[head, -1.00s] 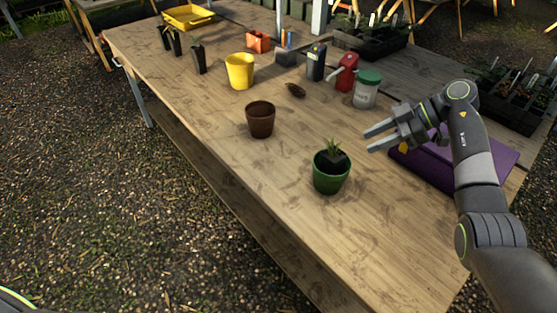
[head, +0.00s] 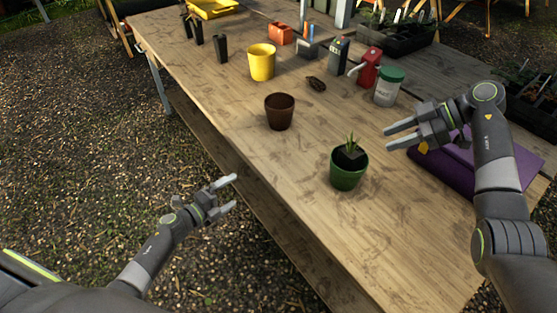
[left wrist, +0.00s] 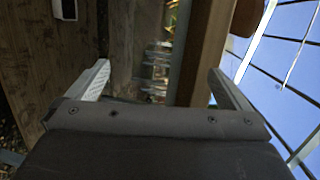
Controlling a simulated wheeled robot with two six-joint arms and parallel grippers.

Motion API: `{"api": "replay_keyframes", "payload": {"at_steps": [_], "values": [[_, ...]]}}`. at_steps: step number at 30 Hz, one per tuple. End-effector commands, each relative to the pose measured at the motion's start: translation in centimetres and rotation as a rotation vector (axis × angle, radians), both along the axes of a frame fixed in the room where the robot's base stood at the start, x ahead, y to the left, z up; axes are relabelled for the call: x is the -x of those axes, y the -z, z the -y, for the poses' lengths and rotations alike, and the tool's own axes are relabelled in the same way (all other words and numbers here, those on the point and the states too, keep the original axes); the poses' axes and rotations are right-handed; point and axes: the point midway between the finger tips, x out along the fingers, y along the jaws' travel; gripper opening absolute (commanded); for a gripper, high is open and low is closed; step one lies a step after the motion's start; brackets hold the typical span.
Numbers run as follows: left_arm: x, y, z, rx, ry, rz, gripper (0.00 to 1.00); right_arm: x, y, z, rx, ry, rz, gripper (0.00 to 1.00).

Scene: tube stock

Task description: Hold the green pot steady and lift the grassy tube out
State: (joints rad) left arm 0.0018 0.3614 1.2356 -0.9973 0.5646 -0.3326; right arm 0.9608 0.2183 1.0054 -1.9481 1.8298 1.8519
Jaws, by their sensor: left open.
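The green pot (head: 348,178) stands upright on the wooden table, near its front edge. A dark square tube (head: 351,156) with green grassy leaves sits in the pot, its top above the rim. My right gripper (head: 387,139) is open and empty, to the right of the pot and apart from it. My left gripper (head: 234,192) is open and empty, off the table's front edge, left of the pot. In the left wrist view its two fingers (left wrist: 158,78) stand wide apart with nothing between them.
A brown pot (head: 280,112) and a yellow pot (head: 262,63) stand left of the green pot. A purple item (head: 460,165) lies under my right arm. A white jar with green lid (head: 388,87) and a red can (head: 369,68) stand behind. The table in front is clear.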

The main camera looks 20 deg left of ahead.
Motion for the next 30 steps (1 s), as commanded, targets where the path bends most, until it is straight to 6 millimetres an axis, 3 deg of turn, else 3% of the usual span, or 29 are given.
{"api": "replay_keyframes", "payload": {"at_steps": [1,6,12,19,24,30], "values": [[-1.1,-2.9,1.0,-0.093,0.093,0.081,1.0,0.0,0.0,0.0,0.0,0.0,0.0,0.36],[-2.2,-9.8,4.3,-0.439,0.403,0.311,1.0,0.0,0.0,0.0,0.0,0.0,0.0,0.36],[-1.8,-15.1,7.8,-0.854,0.708,0.546,1.0,0.0,0.0,0.0,0.0,0.0,0.0,0.36],[-0.8,-18.6,14.3,-1.166,0.886,0.843,1.0,0.0,0.0,0.0,0.0,0.0,0.0,0.36],[-0.5,-19.6,15.9,-1.263,0.925,0.93,1.0,0.0,0.0,0.0,0.0,0.0,0.0,0.36],[-1.2,-19.0,17.5,-1.271,0.928,0.941,1.0,0.0,0.0,0.0,0.0,0.0,0.0,0.36]]}}
